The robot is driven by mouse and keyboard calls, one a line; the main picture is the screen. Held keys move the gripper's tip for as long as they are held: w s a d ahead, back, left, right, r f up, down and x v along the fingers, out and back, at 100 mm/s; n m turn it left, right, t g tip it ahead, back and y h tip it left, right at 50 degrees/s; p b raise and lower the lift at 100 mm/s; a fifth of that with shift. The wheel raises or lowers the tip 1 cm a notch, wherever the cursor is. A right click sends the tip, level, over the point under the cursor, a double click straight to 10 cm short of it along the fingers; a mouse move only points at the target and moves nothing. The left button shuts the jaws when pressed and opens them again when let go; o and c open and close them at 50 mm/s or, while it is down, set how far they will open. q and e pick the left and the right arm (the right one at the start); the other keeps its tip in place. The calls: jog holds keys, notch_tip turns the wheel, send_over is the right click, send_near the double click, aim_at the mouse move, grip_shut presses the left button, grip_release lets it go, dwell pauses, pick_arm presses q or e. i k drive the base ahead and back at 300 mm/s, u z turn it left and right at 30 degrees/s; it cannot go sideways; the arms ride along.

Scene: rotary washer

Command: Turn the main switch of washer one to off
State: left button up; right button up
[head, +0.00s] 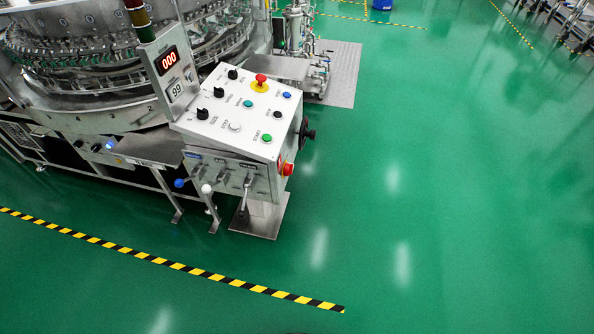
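The washer (130,60) is a large round steel machine at the upper left. Its control panel (228,135) has a sloped white top with several black rotary knobs (217,92), a red mushroom button on a yellow base (260,82), and green, blue, white and black buttons. A red knob (287,169) sits on the panel's lower right side, and a black handwheel-like knob (308,134) sticks out above it. Which one is the main switch, and its setting, I cannot tell; labels are too small. Neither of my grippers is in view.
Levers with blue and white balls (206,189) stick out at the panel's front. A yellow-black floor stripe (180,267) crosses the green floor (430,200) in front. The floor to the right is clear.

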aim_at(288, 168)
jog(key=z, duration=1.35)
jog(key=i, duration=3.75)
jog(key=u, duration=3.25)
